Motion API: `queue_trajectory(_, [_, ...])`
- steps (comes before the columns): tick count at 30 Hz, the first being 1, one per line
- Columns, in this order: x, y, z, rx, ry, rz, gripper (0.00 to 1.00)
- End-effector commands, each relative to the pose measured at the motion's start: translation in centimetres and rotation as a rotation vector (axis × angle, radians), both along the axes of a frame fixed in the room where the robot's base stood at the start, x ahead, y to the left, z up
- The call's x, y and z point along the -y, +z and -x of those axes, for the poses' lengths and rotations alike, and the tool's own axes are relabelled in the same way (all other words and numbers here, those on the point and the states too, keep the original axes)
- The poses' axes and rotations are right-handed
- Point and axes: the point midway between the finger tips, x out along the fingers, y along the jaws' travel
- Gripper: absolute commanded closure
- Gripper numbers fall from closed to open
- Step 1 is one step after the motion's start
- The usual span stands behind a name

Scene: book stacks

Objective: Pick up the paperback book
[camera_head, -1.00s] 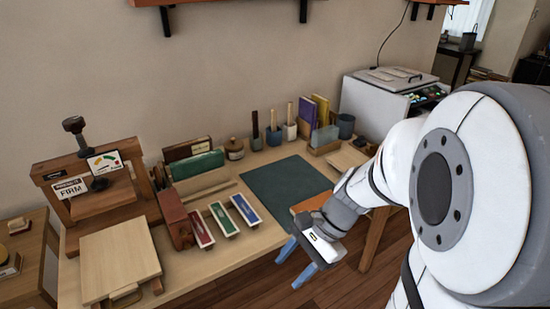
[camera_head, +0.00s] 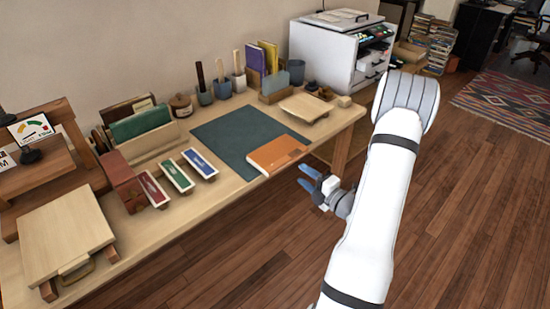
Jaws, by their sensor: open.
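An orange paperback book (camera_head: 277,153) lies flat at the front edge of the wooden table, partly on a dark green mat (camera_head: 232,133). My gripper (camera_head: 306,178) has blue fingers spread apart, with nothing between them. It is just off the table's front edge, to the right of and a little below the book in the picture, and apart from it.
Red, green and blue labelled blocks (camera_head: 175,176) stand left of the mat. A book press (camera_head: 55,165) is at the far left. Cups, upright books and a wooden board (camera_head: 306,107) are behind. A white printer (camera_head: 330,55) stands at the back. Floor right of the table is open.

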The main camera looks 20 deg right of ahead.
Motion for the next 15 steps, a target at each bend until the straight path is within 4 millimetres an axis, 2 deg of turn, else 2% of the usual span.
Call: queue_trajectory(15, [-2.5,0.8,-5.9,0.001,0.006,0.003,0.55])
